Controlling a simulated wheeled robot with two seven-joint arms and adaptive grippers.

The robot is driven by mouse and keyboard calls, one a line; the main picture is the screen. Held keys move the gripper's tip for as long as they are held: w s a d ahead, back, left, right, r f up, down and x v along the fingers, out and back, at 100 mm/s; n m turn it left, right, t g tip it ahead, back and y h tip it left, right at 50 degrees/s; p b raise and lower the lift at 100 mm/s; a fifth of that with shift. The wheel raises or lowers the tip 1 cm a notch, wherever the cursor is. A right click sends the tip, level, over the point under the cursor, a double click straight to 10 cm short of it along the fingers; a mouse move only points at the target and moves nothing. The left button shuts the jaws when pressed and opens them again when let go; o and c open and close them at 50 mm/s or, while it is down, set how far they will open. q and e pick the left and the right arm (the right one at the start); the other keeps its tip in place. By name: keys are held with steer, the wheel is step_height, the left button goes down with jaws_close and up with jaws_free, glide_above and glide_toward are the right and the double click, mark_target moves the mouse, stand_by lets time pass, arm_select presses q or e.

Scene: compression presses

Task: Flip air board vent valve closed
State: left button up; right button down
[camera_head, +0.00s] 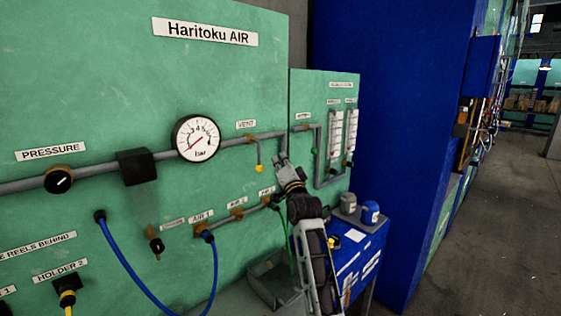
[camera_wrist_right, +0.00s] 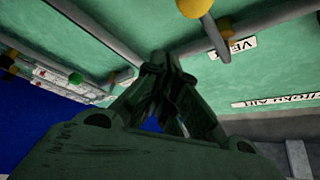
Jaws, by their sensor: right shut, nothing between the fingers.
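The green air board (camera_head: 100,95) carries a vent label (camera_head: 245,124) above a horizontal grey pipe. Under the label sits the vent valve's brass body (camera_head: 250,139). Its thin grey lever (camera_head: 260,153) hangs down to a yellow knob (camera_head: 259,168). My right gripper (camera_head: 281,160) is shut and empty, just right of the lever and apart from it. In the right wrist view, the gripper (camera_wrist_right: 166,65) has its fingers together, with the yellow knob (camera_wrist_right: 194,7) and the vent label (camera_wrist_right: 232,47) beyond and to the right. My left gripper is not in view.
A pressure gauge (camera_head: 195,139) and black regulator (camera_head: 137,167) sit on the pipe left of the valve. A smaller panel with flow tubes (camera_head: 335,135) stands right. Below are a grey bin (camera_head: 262,287), blue hoses (camera_head: 130,272) and a blue cart (camera_head: 362,250) with cups.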

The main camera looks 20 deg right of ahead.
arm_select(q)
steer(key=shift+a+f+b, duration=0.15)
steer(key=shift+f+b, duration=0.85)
arm_select(e)
steer(key=s+a, duration=0.1)
steer(key=s, duration=0.7)
steer(key=shift+s+a, duration=0.2)
steer(key=shift+s, duration=0.05)
steer(key=shift+f, duration=0.1)
